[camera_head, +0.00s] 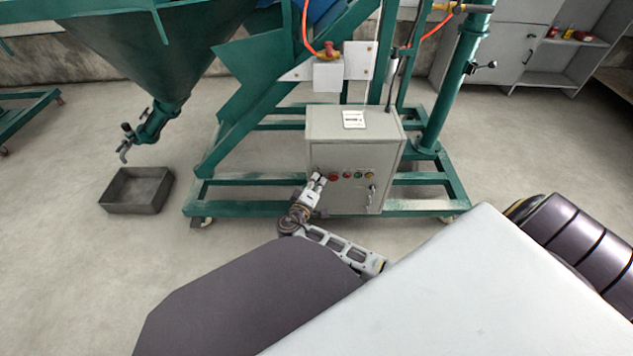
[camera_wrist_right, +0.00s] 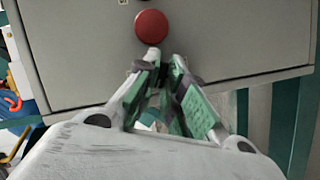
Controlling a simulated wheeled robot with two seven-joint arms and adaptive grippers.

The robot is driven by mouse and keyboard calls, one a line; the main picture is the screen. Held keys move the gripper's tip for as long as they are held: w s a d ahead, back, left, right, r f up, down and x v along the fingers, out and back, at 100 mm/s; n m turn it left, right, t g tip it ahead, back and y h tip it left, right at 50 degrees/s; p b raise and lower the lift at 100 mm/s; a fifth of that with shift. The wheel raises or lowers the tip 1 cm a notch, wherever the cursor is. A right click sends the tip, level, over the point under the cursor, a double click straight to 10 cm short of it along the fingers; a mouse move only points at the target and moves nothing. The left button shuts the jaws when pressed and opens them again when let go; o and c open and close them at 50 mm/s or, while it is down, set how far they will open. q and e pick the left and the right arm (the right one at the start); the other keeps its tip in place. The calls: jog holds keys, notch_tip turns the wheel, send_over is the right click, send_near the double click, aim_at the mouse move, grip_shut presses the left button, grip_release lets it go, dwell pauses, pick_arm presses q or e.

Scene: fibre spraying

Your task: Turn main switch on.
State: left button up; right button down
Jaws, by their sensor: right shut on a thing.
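The grey control box (camera_head: 328,130) stands on the green machine frame, with a row of buttons on its front. My right gripper (camera_head: 318,179) is at the left end of that row, just left of the red button (camera_head: 333,176). In the right wrist view, my right gripper (camera_wrist_right: 168,57) has its green-padded fingers drawn together, close to the box face and beside the red button (camera_wrist_right: 151,27). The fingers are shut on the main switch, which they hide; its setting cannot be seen. My left gripper is not in view.
More red, green and yellow buttons (camera_head: 358,175) continue the row to the right. A key lock (camera_head: 372,190) sits below them. A grey metal tray (camera_head: 137,190) lies on the floor at left, under the green hopper (camera_head: 160,50). Open floor lies between tray and frame.

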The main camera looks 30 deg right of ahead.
jog(key=shift+s+d+r+m+t+y, duration=0.1)
jog(key=shift+m+t+y, duration=0.15)
jog(key=shift+m+y, duration=1)
jog(key=shift+s+d+m+t+y, duration=0.15)
jog(key=shift+m+y, duration=0.45)
jog(key=shift+m, duration=1.3)
jog(key=shift+d+r+m+t+y, duration=0.1)
jog(key=shift+m+t+y, duration=0.2)
jog(key=shift+m+y, duration=0.95)
jog(key=shift+m, duration=0.3)
jog(key=c, duration=1.5)
grip_release()
jog(key=shift+r, duration=0.15)
